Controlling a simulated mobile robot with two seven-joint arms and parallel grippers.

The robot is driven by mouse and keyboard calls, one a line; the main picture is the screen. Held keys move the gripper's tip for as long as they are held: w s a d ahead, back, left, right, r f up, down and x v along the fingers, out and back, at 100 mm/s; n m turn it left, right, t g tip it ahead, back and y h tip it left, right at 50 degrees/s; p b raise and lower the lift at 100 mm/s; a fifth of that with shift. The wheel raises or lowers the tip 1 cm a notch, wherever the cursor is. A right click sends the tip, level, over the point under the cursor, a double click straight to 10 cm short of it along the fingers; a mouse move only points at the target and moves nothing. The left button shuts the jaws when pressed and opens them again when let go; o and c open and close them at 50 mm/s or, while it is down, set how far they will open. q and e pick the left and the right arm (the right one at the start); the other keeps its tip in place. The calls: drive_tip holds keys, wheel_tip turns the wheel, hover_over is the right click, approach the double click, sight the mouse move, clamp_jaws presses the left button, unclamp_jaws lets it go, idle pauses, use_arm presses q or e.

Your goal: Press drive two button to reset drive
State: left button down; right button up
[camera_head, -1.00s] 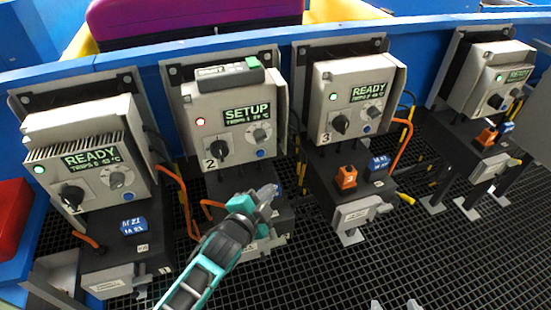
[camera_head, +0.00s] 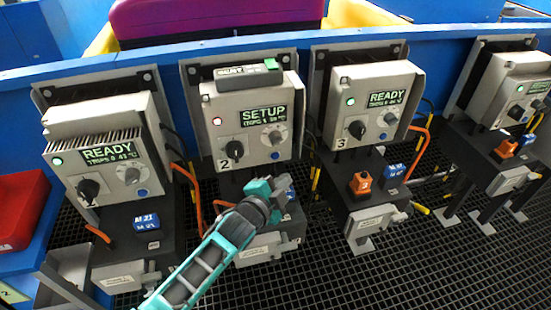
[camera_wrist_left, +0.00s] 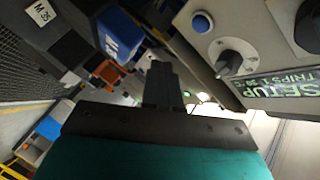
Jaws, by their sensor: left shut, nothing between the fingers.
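Drive two (camera_head: 250,95) is a light grey box marked 2 with a SETUP display (camera_head: 263,116), a red lamp, a black knob (camera_head: 232,148) and a grey knob (camera_head: 275,139). Its small blue button (camera_head: 276,155) sits low on the right of the front face. My left gripper (camera_head: 285,184) is shut and empty, just below the button and apart from it in the head view. In the left wrist view the blue button (camera_wrist_left: 202,22) shows at the top, right of the shut fingers (camera_wrist_left: 162,85). My right gripper is not in view.
Drive one (camera_head: 95,150) at left and drive three (camera_head: 368,105) at right show READY with green lamps, as does the far right drive (camera_head: 515,90). Orange cables hang between the drives. A red tray (camera_head: 20,205) lies at left. Black grating floor (camera_head: 350,280) is open in front.

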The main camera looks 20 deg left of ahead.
sight(275, 156)
use_arm(q)
drive_tip(key=w+a, duration=0.2)
drive_tip(key=w, duration=0.1)
drive_tip(key=w+a+b, duration=0.1)
drive_tip(key=shift+w, duration=0.15)
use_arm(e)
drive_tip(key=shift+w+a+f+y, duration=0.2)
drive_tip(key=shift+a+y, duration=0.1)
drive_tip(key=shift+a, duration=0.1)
use_arm(q)
drive_tip(key=shift+d, duration=0.1)
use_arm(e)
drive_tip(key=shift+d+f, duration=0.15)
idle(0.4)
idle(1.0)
use_arm(q)
drive_tip(key=shift+w+a, duration=0.25)
drive_tip(key=shift+w, duration=0.1)
